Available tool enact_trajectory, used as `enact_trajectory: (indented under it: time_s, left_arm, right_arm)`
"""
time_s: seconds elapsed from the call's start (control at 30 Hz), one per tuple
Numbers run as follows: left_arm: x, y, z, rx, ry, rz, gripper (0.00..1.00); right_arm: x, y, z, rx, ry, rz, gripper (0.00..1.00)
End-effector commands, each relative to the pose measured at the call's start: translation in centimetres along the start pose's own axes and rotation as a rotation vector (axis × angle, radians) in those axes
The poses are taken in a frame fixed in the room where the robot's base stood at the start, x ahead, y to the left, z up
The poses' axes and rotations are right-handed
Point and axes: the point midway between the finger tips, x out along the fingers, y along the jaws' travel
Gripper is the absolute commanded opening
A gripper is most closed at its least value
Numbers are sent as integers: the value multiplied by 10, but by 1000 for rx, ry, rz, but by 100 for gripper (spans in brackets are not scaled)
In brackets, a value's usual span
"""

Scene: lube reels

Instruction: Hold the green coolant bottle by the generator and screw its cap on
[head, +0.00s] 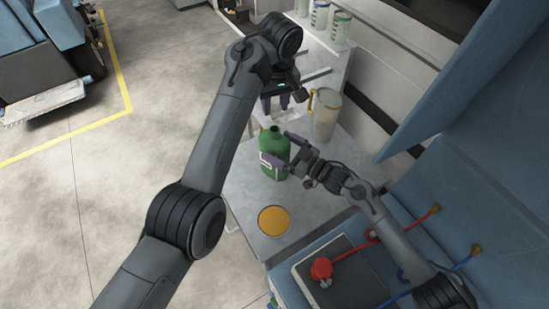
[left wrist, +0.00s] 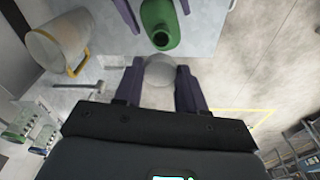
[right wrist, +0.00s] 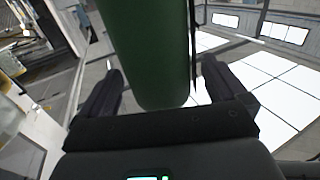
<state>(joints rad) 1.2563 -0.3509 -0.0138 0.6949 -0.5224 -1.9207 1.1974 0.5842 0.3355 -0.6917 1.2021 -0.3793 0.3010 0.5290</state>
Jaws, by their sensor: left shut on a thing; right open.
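The green bottle (head: 273,143) stands upright on the light worktop with its neck open; the left wrist view shows the mouth (left wrist: 161,38). My right gripper (head: 285,149) is open with its fingers on either side of the bottle; the bottle (right wrist: 150,50) fills the space between them in the right wrist view. My left gripper (head: 283,104) is above and behind the bottle. It is shut on a pale round cap (left wrist: 159,70), which shows between its fingers, apart from the bottle's mouth. The cap is hardly visible in the head view.
A clear jug (head: 326,115) with a yellow handle stands right of the bottle. An orange-yellow disc (head: 273,221) lies on the worktop in front. A blue generator housing (head: 490,130) and a red cap (head: 321,268) are at the right. Several containers (head: 340,25) stand on the back shelf.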

Motion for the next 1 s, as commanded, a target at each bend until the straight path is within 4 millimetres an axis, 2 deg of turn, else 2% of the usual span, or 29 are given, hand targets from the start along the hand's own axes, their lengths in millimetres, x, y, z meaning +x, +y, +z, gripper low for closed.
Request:
enact_trajectory:
  time_s: [0.2, 0.53, 1.0]
  left_arm:
    - [0, 0, 0, 0, 0, 0, 12]
    - [0, 0, 0, 0, 0, 0, 12]
    - [0, 0, 0, 0, 0, 0, 12]
  right_arm:
    - [13, 0, 0, -1, -1, 0, 98]
    - [14, 0, 0, -1, 0, 0, 98]
    - [14, 0, 0, 0, 0, 0, 28]
